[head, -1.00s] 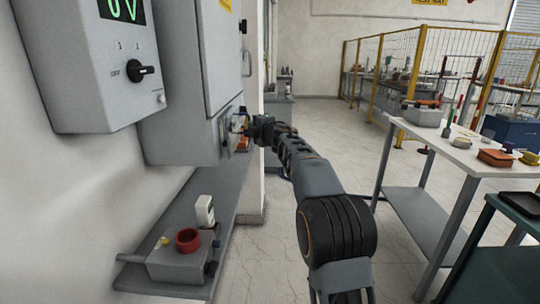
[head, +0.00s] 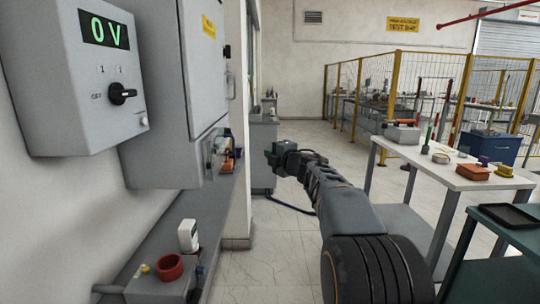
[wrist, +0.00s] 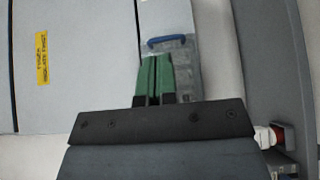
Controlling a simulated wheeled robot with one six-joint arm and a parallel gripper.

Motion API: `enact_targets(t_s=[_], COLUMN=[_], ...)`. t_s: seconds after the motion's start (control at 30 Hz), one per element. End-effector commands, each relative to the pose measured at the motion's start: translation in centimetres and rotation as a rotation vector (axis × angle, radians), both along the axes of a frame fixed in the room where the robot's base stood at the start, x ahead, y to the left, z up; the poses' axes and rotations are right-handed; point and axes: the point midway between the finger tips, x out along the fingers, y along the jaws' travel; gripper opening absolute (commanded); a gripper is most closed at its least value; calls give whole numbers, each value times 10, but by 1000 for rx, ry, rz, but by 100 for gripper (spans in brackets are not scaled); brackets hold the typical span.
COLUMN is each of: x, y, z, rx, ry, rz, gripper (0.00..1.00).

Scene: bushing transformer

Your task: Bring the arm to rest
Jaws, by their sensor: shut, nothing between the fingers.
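My gripper (head: 272,156) is at the end of my arm, reaching forward in the head view. It hangs in the air to the right of the grey cabinet (head: 185,80), apart from it. In the wrist view my green gripper fingers (wrist: 156,76) lie together with nothing between them. Past the fingertips in that view is a clear-covered part with a blue handle (wrist: 172,41) on the cabinet side. The grey cabinet door with a yellow label also shows at the left of the wrist view (wrist: 75,60).
A control box (head: 80,80) reading 0 V is on the left wall. Below it a shelf (head: 150,235) holds a device with a red ring (head: 170,266). A white table (head: 445,172) with tools and a green table (head: 510,222) stand right. A yellow-framed fence (head: 390,95) stands behind. Floor between is free.

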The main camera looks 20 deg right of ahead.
Motion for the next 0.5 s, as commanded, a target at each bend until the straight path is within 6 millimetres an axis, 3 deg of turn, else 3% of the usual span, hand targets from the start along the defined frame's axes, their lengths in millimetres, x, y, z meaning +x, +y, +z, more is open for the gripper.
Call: enact_targets(t_s=[0.23,0.33,0.43,0.5], x=[-5,-2,-6,-24], y=[-7,-25,-57,-76], z=[-1,-5,-38,-62], rx=[10,70,236,399], ry=[8,24,97,171], rz=[-21,-124,-329,-513], gripper=[0,0,0,0])
